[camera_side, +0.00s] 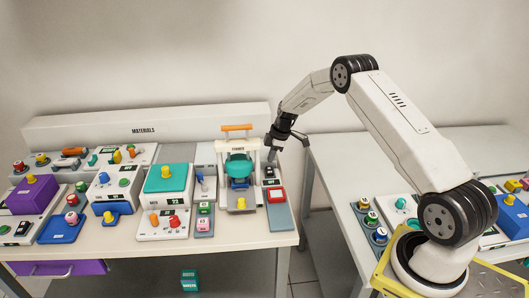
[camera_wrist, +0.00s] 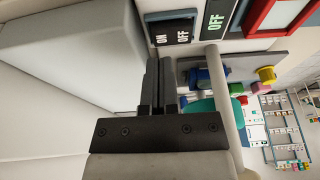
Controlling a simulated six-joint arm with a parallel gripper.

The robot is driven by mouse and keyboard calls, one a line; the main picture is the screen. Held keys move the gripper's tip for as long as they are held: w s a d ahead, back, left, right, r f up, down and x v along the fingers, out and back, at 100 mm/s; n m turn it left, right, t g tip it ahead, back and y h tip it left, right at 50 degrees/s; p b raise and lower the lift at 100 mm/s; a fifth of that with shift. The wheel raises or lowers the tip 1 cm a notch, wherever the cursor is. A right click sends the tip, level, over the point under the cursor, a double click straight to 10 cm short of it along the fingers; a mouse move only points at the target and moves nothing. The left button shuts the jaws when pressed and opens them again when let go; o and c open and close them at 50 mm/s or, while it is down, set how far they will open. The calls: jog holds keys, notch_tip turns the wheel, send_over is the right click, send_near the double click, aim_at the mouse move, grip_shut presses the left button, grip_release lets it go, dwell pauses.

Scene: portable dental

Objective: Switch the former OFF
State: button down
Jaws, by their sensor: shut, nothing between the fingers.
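The former (camera_side: 229,158) is a white machine with an orange top handle and a teal part, at the right end of the left bench. Its black rocker switch (camera_wrist: 171,33), marked ON and OFF, shows at the top of the wrist view. Beside it a small dark display (camera_wrist: 217,17) reads OFF in green. My gripper (camera_wrist: 158,62) is shut and empty, its fingertips just below the switch in that picture; I cannot tell whether they touch it. In the side view my gripper (camera_side: 271,156) is above the former's right-hand panel, hiding part of it.
A red-framed panel (camera_side: 276,196) lies in front of the switch area. Several other devices crowd the bench to the left, including a teal-topped box (camera_side: 168,178). A gap separates this bench from the right bench (camera_side: 345,150). A white wall is behind.

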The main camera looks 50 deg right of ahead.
aim_at(269, 167)
jog(key=shift+f, duration=1.2)
jog(key=shift+f, duration=0.1)
jog(key=shift+f, duration=0.2)
jog(key=shift+s, duration=0.1)
jog(key=shift+s+a+r, duration=0.3)
jog(key=shift+s+a, duration=0.05)
jog(key=shift+a, duration=0.1)
jog(key=shift+r, duration=0.2)
